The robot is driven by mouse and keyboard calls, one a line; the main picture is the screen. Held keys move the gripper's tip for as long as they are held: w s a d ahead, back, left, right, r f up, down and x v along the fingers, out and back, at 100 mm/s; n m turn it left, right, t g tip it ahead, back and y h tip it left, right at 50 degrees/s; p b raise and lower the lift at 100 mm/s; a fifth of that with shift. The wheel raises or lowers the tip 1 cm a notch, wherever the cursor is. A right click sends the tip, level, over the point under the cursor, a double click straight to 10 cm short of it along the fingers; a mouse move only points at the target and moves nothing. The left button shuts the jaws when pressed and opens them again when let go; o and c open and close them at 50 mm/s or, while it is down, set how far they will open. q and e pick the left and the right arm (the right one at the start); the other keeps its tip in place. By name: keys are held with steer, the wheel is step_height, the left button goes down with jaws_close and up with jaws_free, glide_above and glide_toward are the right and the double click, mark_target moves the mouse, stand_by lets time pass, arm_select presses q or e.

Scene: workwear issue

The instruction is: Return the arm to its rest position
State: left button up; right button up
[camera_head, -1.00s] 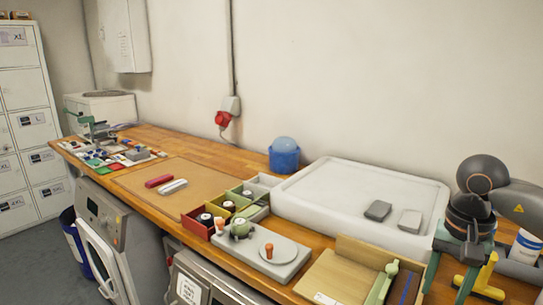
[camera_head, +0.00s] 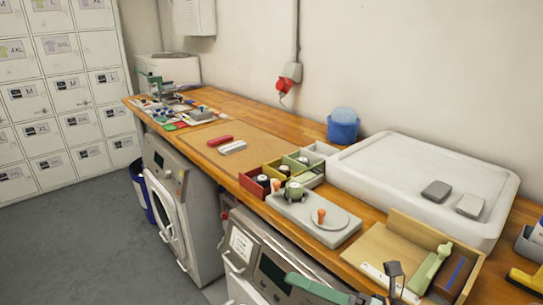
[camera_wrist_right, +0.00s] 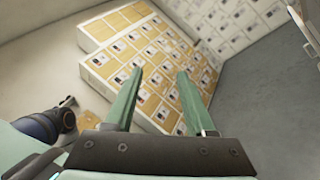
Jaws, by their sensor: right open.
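My right gripper (camera_head: 342,276) is at the bottom edge of the head view, in front of the bench, with its green fingers apart. Most of its arm is out of the frame. In the right wrist view the same gripper (camera_wrist_right: 160,73) is open, with nothing between its two green fingers. That view looks past the fingers toward a block of lockers (camera_wrist_right: 125,45) and the grey floor. My left gripper is not in view.
The wooden bench (camera_head: 240,178) runs along the wall. On it are a white tray (camera_head: 370,148), a wooden holder (camera_head: 385,243) with a green-handled tool (camera_head: 430,268), coloured bins (camera_head: 252,184) and a blue tub (camera_head: 343,130). Machines stand underneath. The floor (camera_head: 90,235) at left is clear.

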steer(key=w+d+f+m+t+h, duration=0.1)
steer(key=d+f+m+t+h, duration=0.55)
steer(key=m, duration=0.65)
steer(key=d+f+m+t+h, duration=0.1)
steer(key=f+m+t+h, duration=0.2)
steer(key=f+m+h, duration=0.6)
steer(key=s+d+f+m+g+h, duration=0.1)
steer(key=s+d+f+m+g, duration=0.1)
steer(key=s+f+m, duration=0.5)
steer(key=s+d+f+m+g+h, duration=0.1)
steer(key=s+f+m+g, duration=0.4)
steer(key=f, duration=0.5)
steer(key=s+d+m, duration=0.1)
steer(key=s+m, duration=0.1)
steer(key=m, duration=0.1)
steer(key=shift+f+p, duration=0.25)
steer(key=shift+p, duration=0.05)
